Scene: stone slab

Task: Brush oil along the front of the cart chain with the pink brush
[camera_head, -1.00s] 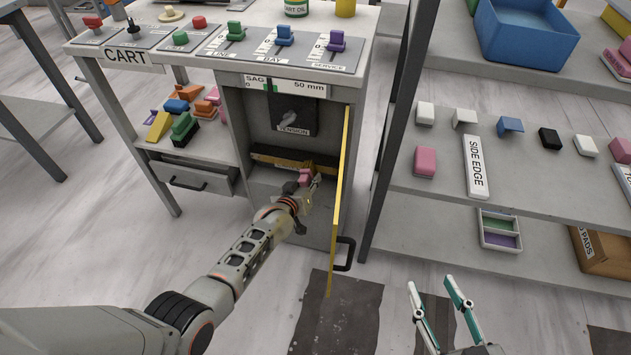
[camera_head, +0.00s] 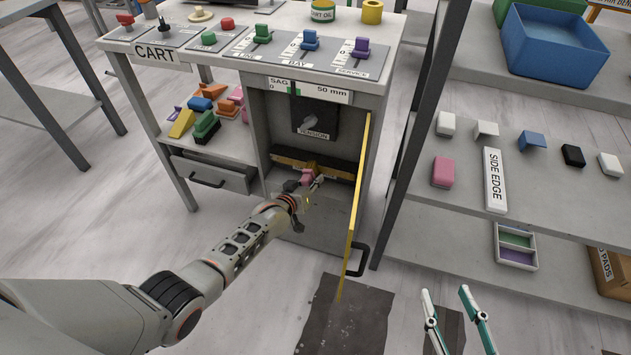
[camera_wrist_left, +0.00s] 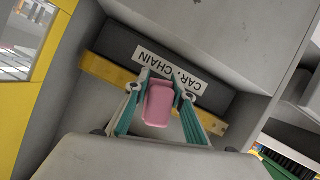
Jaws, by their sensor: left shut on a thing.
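The cart (camera_head: 240,75) has its lower compartment open. Inside is the cart chain unit, a dark bar with a yellow strip (camera_head: 342,173); its white label and dark face (camera_wrist_left: 125,42) show in the left wrist view. My left gripper (camera_head: 314,183) is shut on the pink brush (camera_head: 307,177), which also shows between the fingers (camera_wrist_left: 158,104) in the left wrist view. The brush is in front of the chain's yellow strip; I cannot tell whether it touches. Bristles are hidden. My right gripper (camera_head: 446,291) is open and empty, low at the right. The cart oil tin (camera_head: 323,11) stands on the cart top.
The open yellow-edged door (camera_head: 354,215) stands just right of my left gripper. A grey shelf rack (camera_head: 455,200) with several blocks stands at the right.

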